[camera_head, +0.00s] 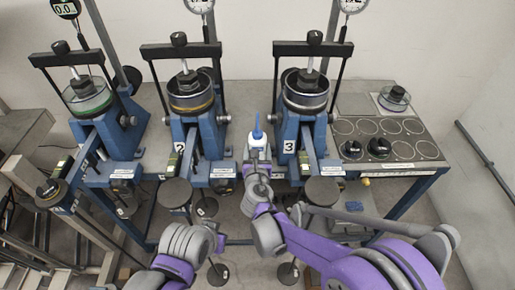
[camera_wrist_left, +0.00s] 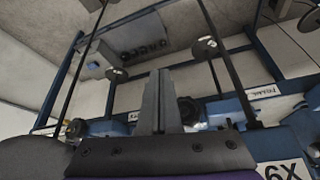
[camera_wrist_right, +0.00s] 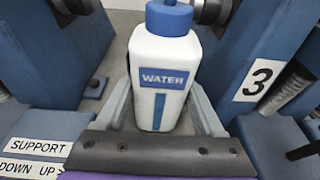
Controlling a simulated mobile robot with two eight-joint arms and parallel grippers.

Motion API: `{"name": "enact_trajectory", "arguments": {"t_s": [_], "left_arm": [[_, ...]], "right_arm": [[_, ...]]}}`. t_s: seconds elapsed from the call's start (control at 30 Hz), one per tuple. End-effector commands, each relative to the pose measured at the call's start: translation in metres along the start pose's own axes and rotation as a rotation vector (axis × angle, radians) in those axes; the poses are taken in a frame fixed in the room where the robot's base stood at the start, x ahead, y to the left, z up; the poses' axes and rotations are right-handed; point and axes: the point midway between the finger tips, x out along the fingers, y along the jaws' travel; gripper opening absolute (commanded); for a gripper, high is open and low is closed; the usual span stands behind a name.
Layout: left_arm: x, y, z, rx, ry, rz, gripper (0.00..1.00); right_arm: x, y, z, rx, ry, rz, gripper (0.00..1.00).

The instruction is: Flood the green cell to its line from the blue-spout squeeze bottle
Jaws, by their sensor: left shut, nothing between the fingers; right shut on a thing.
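A white squeeze bottle with a blue spout (camera_head: 258,133) stands upright between the second and third frames. It reads WATER in the right wrist view (camera_wrist_right: 160,100). My right gripper (camera_wrist_right: 163,112) is shut on its body, one finger on each side; the spout tip is out of that view. The green cell (camera_head: 88,97), a clear cup with a green ring, sits on the leftmost blue lever frame, far left of the bottle. Its liquid level and line are too small to tell. My left gripper (camera_wrist_left: 158,102) is shut and empty, low in front of the frames.
Lever arms and hanging weights (camera_head: 207,206) crowd the front.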

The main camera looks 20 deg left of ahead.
Motion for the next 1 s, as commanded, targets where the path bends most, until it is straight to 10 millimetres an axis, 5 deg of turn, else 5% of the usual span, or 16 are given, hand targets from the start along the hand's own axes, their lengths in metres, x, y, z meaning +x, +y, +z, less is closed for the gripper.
{"name": "enact_trajectory", "arguments": {"t_s": [0.5, 1.0], "left_arm": [[-0.011, 0.000, -0.010, 0.000, 0.007, 0.000, 0.00], [-0.011, 0.000, -0.010, 0.000, 0.007, 0.000, 0.00]], "right_arm": [[-0.007, 0.000, 0.028, -0.001, -0.001, 0.001, 0.39], [-0.007, 0.000, 0.029, 0.000, -0.001, 0.000, 0.39]]}}
